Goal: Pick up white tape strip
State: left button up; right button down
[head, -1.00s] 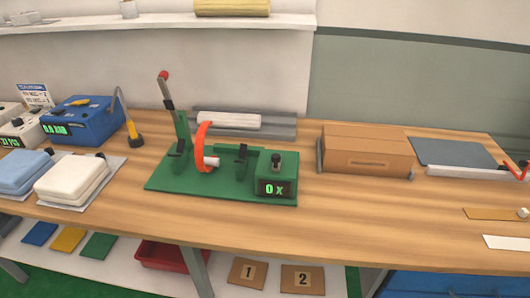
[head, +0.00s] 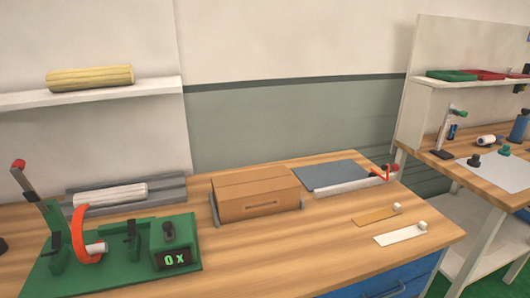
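A white tape strip (head: 402,234) lies flat near the front right edge of the wooden workbench, with a small white roll or knob (head: 420,226) at its right end. A tan strip (head: 377,216) of similar shape lies just behind it, with its own small white end piece (head: 396,207). Neither of my grippers shows in the head view.
A cardboard box (head: 257,196) stands mid-bench. Behind the strips lies a grey board (head: 330,175) with a red-handled tool (head: 382,173). A green fixture (head: 120,260) with an orange ring (head: 79,235) stands at left. A second table (head: 485,165) stands at right.

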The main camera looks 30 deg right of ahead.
aim_at(391, 237)
jog(key=z, duration=2.1)
jog(key=l+u, duration=0.1)
jog(key=u, duration=0.75)
jog(key=i+l+u, duration=0.1)
jog(key=l+u, duration=0.9)
jog(key=l, duration=0.25)
jog(key=k+l+u, duration=0.2)
jog(key=l, duration=0.25)
jog(key=k+l, duration=0.1)
jog(key=l, duration=0.35)
jog(key=k+l+u, duration=0.15)
jog(key=l, duration=0.3)
jog(key=i, duration=0.05)
